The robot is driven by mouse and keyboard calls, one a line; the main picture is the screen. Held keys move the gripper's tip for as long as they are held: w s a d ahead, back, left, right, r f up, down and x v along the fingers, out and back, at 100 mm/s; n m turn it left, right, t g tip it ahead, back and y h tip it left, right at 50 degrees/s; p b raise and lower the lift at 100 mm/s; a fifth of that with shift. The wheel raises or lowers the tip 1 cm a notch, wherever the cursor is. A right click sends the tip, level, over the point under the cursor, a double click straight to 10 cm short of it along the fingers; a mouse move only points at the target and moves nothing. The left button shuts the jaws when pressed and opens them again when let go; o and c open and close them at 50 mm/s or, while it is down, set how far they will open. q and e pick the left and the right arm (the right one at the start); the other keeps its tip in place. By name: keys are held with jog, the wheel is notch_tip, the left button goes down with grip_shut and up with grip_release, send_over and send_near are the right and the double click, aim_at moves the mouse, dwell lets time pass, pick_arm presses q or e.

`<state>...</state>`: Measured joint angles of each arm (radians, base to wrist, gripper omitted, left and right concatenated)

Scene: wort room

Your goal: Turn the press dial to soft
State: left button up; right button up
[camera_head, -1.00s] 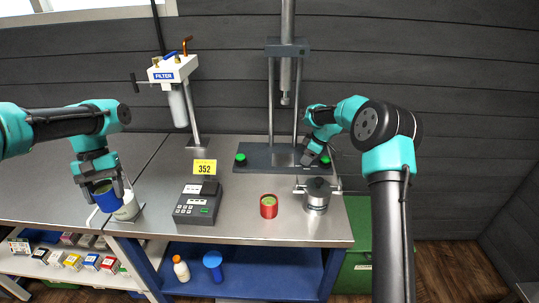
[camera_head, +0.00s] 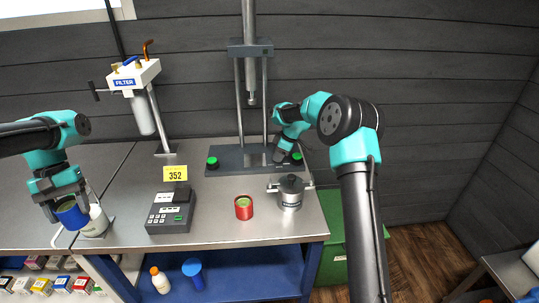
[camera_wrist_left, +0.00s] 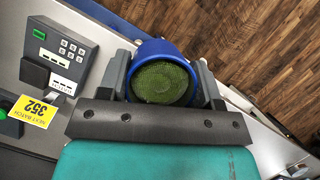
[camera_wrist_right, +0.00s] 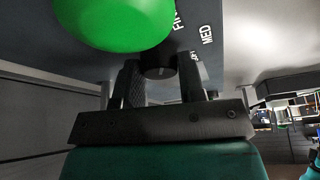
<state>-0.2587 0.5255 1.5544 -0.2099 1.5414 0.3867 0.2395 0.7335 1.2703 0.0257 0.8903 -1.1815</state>
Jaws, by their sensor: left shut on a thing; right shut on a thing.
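The press (camera_head: 240,160) stands at the back of the bench, with a grey base and a tall column. In the right wrist view, its small black dial (camera_wrist_right: 158,66) sits between the fingers of my right gripper (camera_wrist_right: 160,85), which is shut on it. The labels FIR... (partly cut off) and MED (camera_wrist_right: 207,34) show beside the dial; another label is mostly hidden. The dial's pointer cannot be made out. My left gripper (camera_head: 65,195) is shut on a blue cup (camera_head: 72,215) with green contents, seen from above in the left wrist view (camera_wrist_left: 162,50).
A large green button (camera_wrist_right: 115,20) is close to the dial. A keypad device (camera_head: 170,213), a red cup (camera_head: 244,207) and a metal pot (camera_head: 290,194) stand on the bench. A white container (camera_head: 96,222) stands beside the blue cup. The filter unit (camera_head: 130,80) is at back left.

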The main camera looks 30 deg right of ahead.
jog(key=shift+m, duration=0.4)
jog(key=m+h, duration=0.1)
jog(key=m, duration=0.1)
jog(key=m+t+h, duration=0.1)
jog(key=m, duration=0.2)
jog(key=shift+s+a, duration=0.1)
jog(key=m+h, duration=0.1)
jog(key=m, duration=0.2)
jog(key=m+h, duration=0.1)
jog(key=m, duration=0.2)
jog(key=shift+t, duration=0.3)
jog(key=m+h, duration=0.1)
jog(key=m, duration=0.2)
jog(key=m+g+h, duration=0.1)
jog(key=m, duration=0.2)
jog(key=shift+a, duration=0.15)
jog(key=m+g+h, duration=0.1)
jog(key=m, duration=0.5)
jog(key=shift+f+g+h, duration=0.1)
jog(key=shift+g+h, duration=0.3)
jog(key=o, duration=0.9)
